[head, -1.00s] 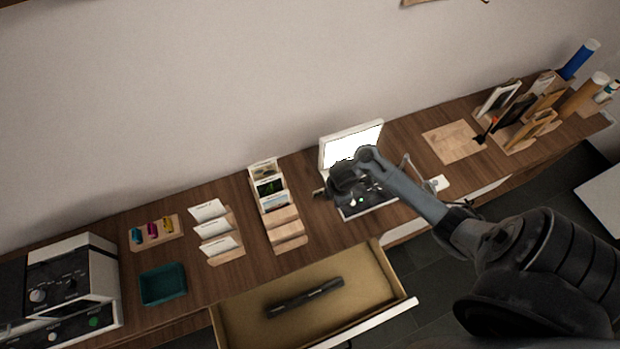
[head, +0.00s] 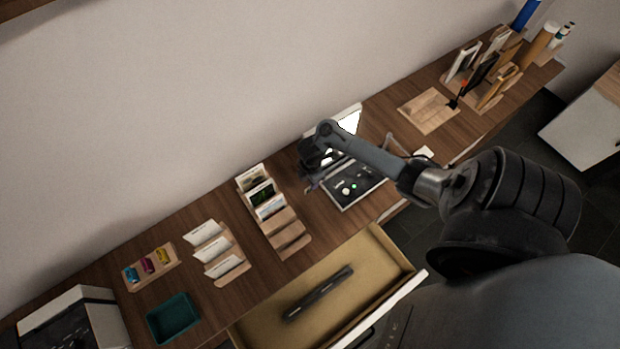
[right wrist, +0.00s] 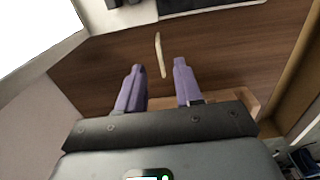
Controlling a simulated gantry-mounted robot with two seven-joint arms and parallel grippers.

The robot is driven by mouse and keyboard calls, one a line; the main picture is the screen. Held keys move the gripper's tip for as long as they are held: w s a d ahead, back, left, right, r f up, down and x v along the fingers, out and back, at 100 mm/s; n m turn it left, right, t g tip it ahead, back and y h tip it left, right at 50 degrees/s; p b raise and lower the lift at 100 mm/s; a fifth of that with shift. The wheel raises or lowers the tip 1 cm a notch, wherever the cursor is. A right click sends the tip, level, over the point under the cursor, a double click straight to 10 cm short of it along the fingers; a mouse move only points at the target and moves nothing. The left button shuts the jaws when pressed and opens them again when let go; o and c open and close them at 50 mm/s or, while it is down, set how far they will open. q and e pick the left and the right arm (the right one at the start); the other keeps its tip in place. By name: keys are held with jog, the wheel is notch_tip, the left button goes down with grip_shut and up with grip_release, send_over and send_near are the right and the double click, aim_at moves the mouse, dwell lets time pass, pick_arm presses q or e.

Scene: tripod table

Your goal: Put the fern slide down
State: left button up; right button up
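A slide rack (head: 286,228) of pale wood stands on the table. Its upper slots hold several slides, and one with a dark green, leafy-looking picture (head: 261,192) sits in the middle; I cannot read its label. My right gripper (head: 312,186) is just right of the rack, in front of the lit viewer. In the right wrist view its purple fingers (right wrist: 158,68) are apart. A thin cream strip (right wrist: 163,56) shows beyond and between the tips, touching neither; I cannot tell whether it is a slide seen edge-on. My left gripper is out of view.
The viewer's lit screen (head: 349,123) and control panel (head: 357,187) are partly behind my right arm. An open drawer (head: 375,262) with a dark bar juts out in front. A second rack (head: 222,268), a teal tray (head: 173,318) and a wooden board (head: 428,110) are on the table.

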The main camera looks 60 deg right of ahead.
jog(key=shift+a+f+b, duration=0.15)
jog(key=shift+f+b, duration=0.55)
jog(key=shift+f, duration=1.65)
grip_shut()
